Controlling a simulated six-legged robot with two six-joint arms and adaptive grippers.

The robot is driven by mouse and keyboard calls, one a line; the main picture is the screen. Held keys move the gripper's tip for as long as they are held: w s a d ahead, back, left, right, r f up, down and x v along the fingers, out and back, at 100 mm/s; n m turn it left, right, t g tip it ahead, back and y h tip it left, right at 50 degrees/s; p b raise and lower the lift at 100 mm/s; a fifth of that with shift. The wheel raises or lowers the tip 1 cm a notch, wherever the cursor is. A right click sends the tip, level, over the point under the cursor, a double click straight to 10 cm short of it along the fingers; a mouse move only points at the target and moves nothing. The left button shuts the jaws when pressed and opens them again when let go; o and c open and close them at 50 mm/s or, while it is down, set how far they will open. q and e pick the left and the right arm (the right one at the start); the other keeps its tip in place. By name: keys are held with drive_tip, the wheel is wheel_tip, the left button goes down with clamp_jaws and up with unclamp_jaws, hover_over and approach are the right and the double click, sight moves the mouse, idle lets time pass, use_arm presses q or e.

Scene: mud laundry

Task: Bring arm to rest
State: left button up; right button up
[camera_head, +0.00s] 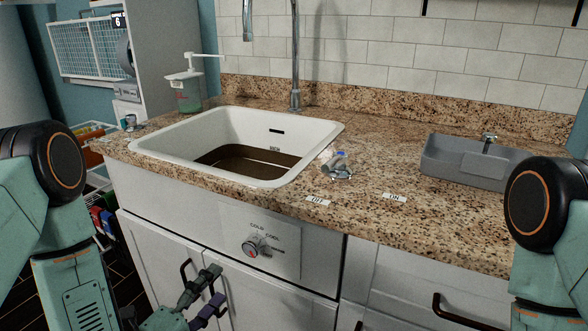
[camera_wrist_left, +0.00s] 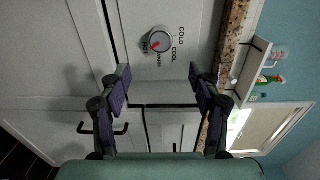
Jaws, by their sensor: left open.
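My left gripper (camera_head: 205,300) is low in front of the white cabinet doors in the head view, below the temperature knob (camera_head: 254,246). Its two fingers (camera_wrist_left: 159,88) are spread apart in the left wrist view, with nothing between them. The knob (camera_wrist_left: 158,42) also shows there, beyond the fingertips and apart from them, with HOT, COOL and COLD labels around it. My right arm shows at the right edge of the head view, but its gripper is out of view.
A white sink (camera_head: 310,147) holding brown water is set in the speckled counter (camera_head: 400,225). A soap dispenser (camera_head: 189,92) stands behind it at left. A grey basin (camera_head: 470,160) stands at right. Dark cabinet handles (camera_head: 455,312) stick out below the counter.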

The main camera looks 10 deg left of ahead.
use_arm(q)
drive_tip(key=s+f+n+g+y, duration=0.2)
drive_tip(key=s+f+n+g, duration=0.2)
drive_tip(key=f+n, duration=0.3)
drive_tip(key=s+f+n+g+y, duration=0.1)
drive_tip(key=s+f+n+g, duration=0.25)
drive_tip(key=f+n, duration=0.25)
drive_tip(key=s+a+f+n+g+y, duration=0.1)
drive_tip(key=s+f+n+g, duration=0.2)
drive_tip(key=s, duration=0.6)
drive_tip(key=s+a+f+n+g+y, duration=0.1)
drive_tip(key=s+f+n+g+y, duration=0.1)
drive_tip(key=s+n+g, duration=0.4)
drive_tip(key=s+f, duration=0.1)
drive_tip(key=s, duration=0.3)
drive_tip(key=shift+a+n, duration=0.2)
drive_tip(key=shift+n, duration=0.1)
